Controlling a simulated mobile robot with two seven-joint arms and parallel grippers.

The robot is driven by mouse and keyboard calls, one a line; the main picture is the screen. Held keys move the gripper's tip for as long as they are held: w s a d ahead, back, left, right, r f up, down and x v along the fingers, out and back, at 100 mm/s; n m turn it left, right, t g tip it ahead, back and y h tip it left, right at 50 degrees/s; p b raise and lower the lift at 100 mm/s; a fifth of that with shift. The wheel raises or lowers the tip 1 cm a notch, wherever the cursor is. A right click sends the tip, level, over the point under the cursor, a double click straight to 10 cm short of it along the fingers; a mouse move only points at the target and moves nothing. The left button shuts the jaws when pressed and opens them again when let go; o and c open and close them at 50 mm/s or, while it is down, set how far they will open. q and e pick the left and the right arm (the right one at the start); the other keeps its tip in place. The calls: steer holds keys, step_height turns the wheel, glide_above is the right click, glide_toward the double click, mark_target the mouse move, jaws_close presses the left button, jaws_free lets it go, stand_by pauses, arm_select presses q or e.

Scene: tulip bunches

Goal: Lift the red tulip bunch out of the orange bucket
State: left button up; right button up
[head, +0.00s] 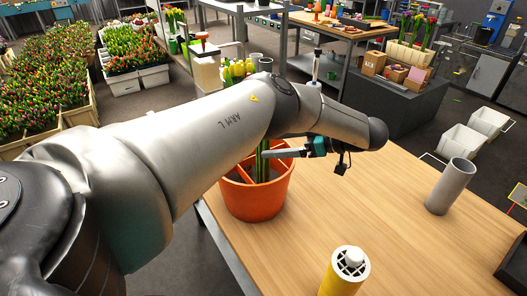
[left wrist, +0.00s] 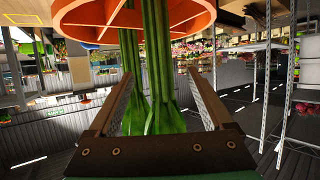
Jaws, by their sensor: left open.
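The orange bucket (head: 254,203) stands on the wooden table, partly hidden behind my left arm. Green stems (head: 262,165) rise from it; my arm hides what is above them, so I cannot tell the colour of their blooms. My left gripper (head: 268,153) is at the stems, just above the bucket's rim. In the left wrist view, the open fingers of the left gripper (left wrist: 163,78) have green stems (left wrist: 158,55) between them, with the orange bucket (left wrist: 85,36) beyond at the top. My right gripper is out of view.
On the wooden table (head: 310,230) stand a grey cylinder (head: 449,188) at right and a yellow container with a white slotted top (head: 349,264) in front. Yellow tulips (head: 238,70) show behind my arm. The table between the cylinder and bucket is clear.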

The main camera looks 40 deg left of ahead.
arm_select(q)
steer(key=x, duration=0.4)
steer(key=shift+s+a+f, duration=0.1)
steer(key=shift+a, duration=0.05)
jaws_close()
stand_by(0.5)
